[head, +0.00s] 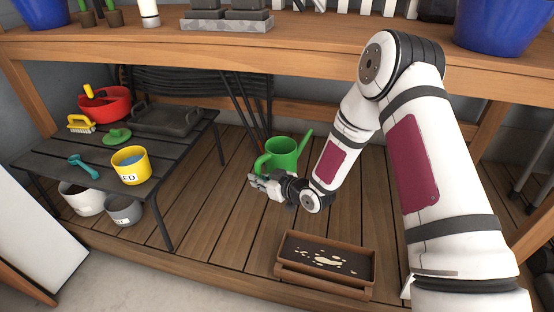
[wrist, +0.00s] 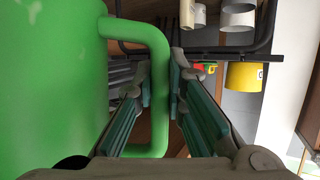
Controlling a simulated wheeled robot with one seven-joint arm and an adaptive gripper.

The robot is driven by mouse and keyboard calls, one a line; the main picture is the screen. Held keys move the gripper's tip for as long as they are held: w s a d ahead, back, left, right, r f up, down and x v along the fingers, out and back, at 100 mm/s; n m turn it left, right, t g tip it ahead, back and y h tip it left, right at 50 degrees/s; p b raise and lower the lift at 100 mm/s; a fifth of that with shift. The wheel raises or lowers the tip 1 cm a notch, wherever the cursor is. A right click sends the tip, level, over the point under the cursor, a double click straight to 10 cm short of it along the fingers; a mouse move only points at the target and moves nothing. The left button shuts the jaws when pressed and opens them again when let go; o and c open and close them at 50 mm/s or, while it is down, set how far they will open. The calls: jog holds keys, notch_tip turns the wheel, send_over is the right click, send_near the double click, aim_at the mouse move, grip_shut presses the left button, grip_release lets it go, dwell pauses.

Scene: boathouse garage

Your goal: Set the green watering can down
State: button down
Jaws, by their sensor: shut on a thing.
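The green watering can (head: 283,158) appears upright over the slatted lower wooden deck, with its spout toward the right. In the wrist view its large green body (wrist: 50,80) fills the left side. My gripper (head: 258,181) is shut on the can's handle (wrist: 160,60), which passes between the two finger pads (wrist: 160,85). In the head view my gripper hides part of the can's lower side. I cannot tell whether the can's base touches the deck.
A brown tray (head: 325,286) with pale bits lies at the deck's front. A dark slatted low table (head: 55,150) at left bears a yellow bucket (head: 131,165), a red pot (head: 104,105) and tools. The wooden bench top (head: 300,50) overhangs. Bare deck boards (head: 205,215) lie left of my gripper.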

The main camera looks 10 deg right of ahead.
jog(key=s+a+f+n+g+y, duration=0.1)
jog(key=s+a+f+n, duration=0.1)
jog(key=f, duration=0.5)
jog(key=s+a+f+n+g+y, duration=0.1)
jog(key=s+a+f+n+g, duration=0.1)
jog(key=s+a+f, duration=0.3)
jog(key=s+a+f+n+g+y, duration=0.1)
jog(key=s+a+f+g+y, duration=0.1)
jog(key=a+f, duration=0.4)
notch_tip(320, 180, down, 4)
jog(key=shift+s+a+f+n, duration=0.2)
jog(key=shift+s+n, duration=0.2)
jog(key=shift+s, duration=0.3)
jog(key=shift+d, duration=0.1)
jog(key=shift+f+b, duration=1.4)
jog(key=shift+f, duration=1.3)
